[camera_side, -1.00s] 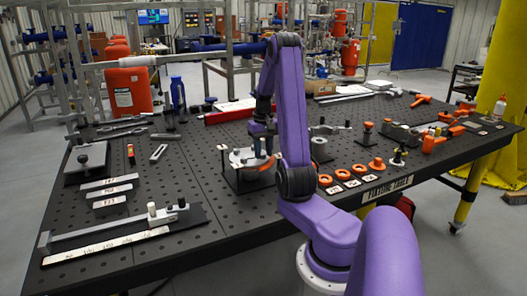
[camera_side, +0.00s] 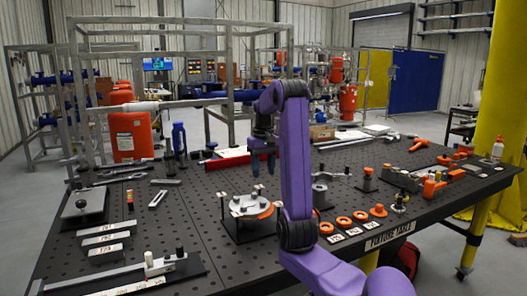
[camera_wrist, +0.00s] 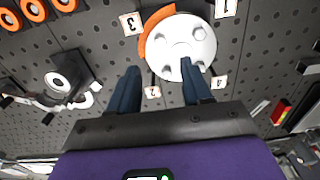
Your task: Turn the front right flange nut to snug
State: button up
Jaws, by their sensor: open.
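The round pale flange (camera_side: 249,204) with an orange arc on its edge sits on a dark square base on the table. In the wrist view the flange (camera_wrist: 178,42) shows light nuts or bolt ends on its face, with number cards around it. One nut (camera_wrist: 199,33) shows clearly on its right; which one is the front right nut I cannot tell. My gripper (camera_side: 263,169) is above the flange, fingers pointing down, apart from it. In the wrist view my gripper (camera_wrist: 160,70) has its two fingers spread with nothing between them; the right finger covers part of the flange's lower edge.
Orange rings (camera_side: 343,221) lie right of the flange, beside my arm. A clamp on a plate (camera_side: 83,204), labelled blocks (camera_side: 106,239) and a long bar tool (camera_side: 135,270) lie to the left. Orange tools (camera_side: 433,187) lie at the right. Open table lies left of the flange.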

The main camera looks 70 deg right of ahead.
notch_tip(320, 180, up, 6)
jog(key=shift+r, duration=0.2)
dwell(0.5)
jog(key=w+a+f+n, duration=0.3)
jog(key=w+a+n, duration=0.35)
jog(key=a, duration=0.65)
jog(key=w+a+f+n, duration=0.1)
jog(key=a+n, duration=0.1)
jog(key=a, duration=0.5)
jog(key=w+a+f+n, duration=0.1)
jog(key=a+f+n, duration=0.1)
jog(key=a, duration=0.5)
jog(key=s+a+f+n, duration=0.4)
jog(key=s+a+n, duration=0.2)
jog(key=s+a, duration=0.4)
jog(key=s+a+f+n, duration=0.3)
jog(key=s+a+n, duration=0.1)
jog(key=s, duration=0.6)
jog(key=shift+s+a+f+n, duration=0.15)
jog(key=shift+s+a+n, duration=0.2)
jog(key=shift+n, duration=0.3)
